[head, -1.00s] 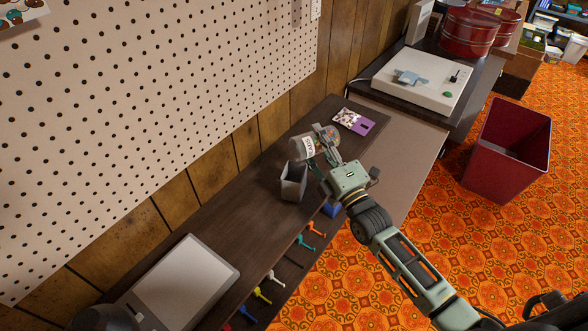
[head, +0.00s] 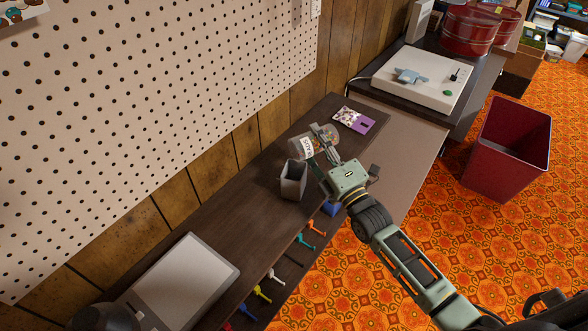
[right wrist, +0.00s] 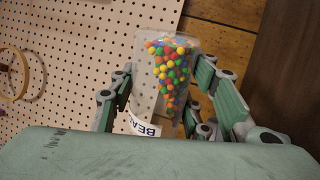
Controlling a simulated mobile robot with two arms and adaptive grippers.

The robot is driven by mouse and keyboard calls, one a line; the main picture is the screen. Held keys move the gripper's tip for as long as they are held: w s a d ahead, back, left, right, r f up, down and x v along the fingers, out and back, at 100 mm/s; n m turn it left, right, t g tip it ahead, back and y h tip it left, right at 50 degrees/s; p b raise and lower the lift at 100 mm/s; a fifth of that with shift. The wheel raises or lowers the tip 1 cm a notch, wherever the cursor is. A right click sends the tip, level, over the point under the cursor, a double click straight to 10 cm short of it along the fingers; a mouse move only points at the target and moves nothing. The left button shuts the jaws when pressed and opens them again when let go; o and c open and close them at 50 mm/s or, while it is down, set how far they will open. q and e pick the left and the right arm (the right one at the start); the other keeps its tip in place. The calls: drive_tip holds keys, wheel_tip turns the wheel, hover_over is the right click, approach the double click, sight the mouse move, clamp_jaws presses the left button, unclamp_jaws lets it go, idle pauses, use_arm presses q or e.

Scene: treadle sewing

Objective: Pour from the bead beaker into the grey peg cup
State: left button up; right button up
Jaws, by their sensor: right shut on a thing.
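The bead beaker (head: 298,149) is a clear cup with a white label, held tilted above the shelf top. In the right wrist view the beaker (right wrist: 146,82) has many coloured beads heaped along one side and toward its mouth end. My right gripper (head: 318,148) is shut on the beaker, with fingers on both sides of it. The grey peg cup (head: 292,182) stands upright on the dark shelf top, just in front of the beaker. I see no beads in the peg cup; its inside is mostly dark. My left gripper is not in view.
A purple patterned card (head: 355,120) lies behind the gripper. A grey-framed panel (head: 180,283) lies at the near left. Coloured pegs (head: 305,241) stick out from the shelf front. A pegboard (head: 150,110) and wood wall run along the left. A red bin (head: 508,150) stands on the carpet.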

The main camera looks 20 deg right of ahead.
drive_tip(key=shift+a+f+n, duration=0.1)
drive_tip(key=shift+a+n, duration=0.05)
drive_tip(key=shift+n, duration=0.45)
idle(0.3)
drive_tip(key=shift+s+a+r+n+g+y+p, duration=0.1)
drive_tip(key=shift+a+r+n+g+y+p, duration=0.1)
drive_tip(key=shift+n+y, duration=0.3)
drive_tip(key=shift+a+r+n+g+y+p, duration=0.1)
drive_tip(key=shift+a+r+n+y+p, duration=0.1)
drive_tip(key=shift+n, duration=0.5)
idle(2.1)
